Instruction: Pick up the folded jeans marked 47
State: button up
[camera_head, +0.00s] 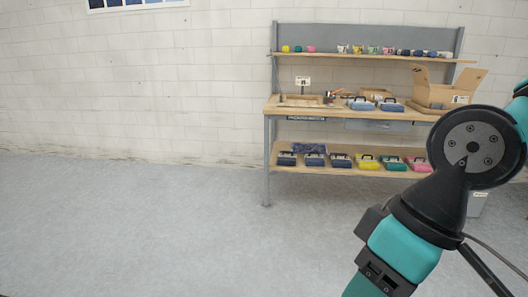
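No number 47 can be read at this distance. Dark blue bundles that could be folded jeans, the leftmost one (287,159) among them, sit in a row on the lower shelf of the workbench (268,150). A flat patterned dark blue item (310,148) lies behind them. Two blue-grey bundles or cases, the left one (361,104) and the right one (391,106), lie on the bench top. I cannot tell whether any of these is the marked jeans. My teal and black arm fills the right side, in front of the bench; its gripper fingers do not show.
A yellow (367,162), a teal (392,164) and a pink item (415,165) continue the lower row. An open cardboard box (436,94) stands on the bench's right end. Small coloured items line the upper shelf (330,55). The grey floor (150,225) is clear at left.

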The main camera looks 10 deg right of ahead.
aim_at(385, 106)
jog(key=i, duration=3.55)
jog(key=z, duration=1.45)
